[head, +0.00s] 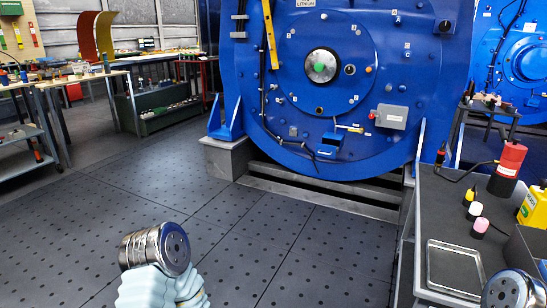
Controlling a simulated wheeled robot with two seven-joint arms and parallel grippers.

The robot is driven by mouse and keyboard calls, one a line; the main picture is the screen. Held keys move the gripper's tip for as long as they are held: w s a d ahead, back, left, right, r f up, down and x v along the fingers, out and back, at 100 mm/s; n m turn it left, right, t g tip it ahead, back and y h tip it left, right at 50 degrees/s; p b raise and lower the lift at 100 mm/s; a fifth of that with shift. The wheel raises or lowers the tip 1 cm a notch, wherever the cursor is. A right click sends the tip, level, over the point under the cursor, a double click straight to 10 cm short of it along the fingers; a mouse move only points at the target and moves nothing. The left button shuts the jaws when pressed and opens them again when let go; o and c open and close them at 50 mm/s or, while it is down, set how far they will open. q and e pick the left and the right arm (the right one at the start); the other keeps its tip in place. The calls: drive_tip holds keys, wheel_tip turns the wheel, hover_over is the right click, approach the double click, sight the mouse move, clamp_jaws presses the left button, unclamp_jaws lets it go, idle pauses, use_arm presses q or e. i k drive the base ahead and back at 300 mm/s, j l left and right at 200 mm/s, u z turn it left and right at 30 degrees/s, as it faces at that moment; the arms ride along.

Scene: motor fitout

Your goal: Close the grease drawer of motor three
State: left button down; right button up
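A large blue motor (385,60) stands ahead of me, with a round end plate and a green-centred hub (319,67). Low on its face, a small blue drawer-like part (327,151) appears to jut out; I cannot tell how far it is open. A small yellow-ended fitting (349,129) sits just above it to the right. I can read no number on this motor. A second blue motor (527,65) is partly in view at the right edge. My metal arm parts show at the bottom left and bottom right, well short of the motor. Neither gripper's fingers show.
A grey cart (430,225) at right holds a tray frame (453,267), small bottles (474,210), a red canister (511,160) and a yellow jug (535,207). Workbenches (70,78) stand at left. The dark floor (260,235) before the motor is clear. A low plinth (325,195) runs beneath it.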

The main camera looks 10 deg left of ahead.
sight(325, 150)
drive_tip(key=i+u, duration=0.4)
drive_tip(key=i, duration=1.1)
drive_tip(key=i+z, duration=0.2)
drive_tip(key=i, duration=0.25)
drive_tip(key=i+j+z, duration=0.15)
drive_tip(key=i, duration=0.3)
drive_tip(key=i+j+z, duration=0.2)
drive_tip(key=i, duration=0.25)
drive_tip(key=i+j+z, duration=0.15)
drive_tip(key=i, duration=0.3)
drive_tip(key=j+z, duration=0.15)
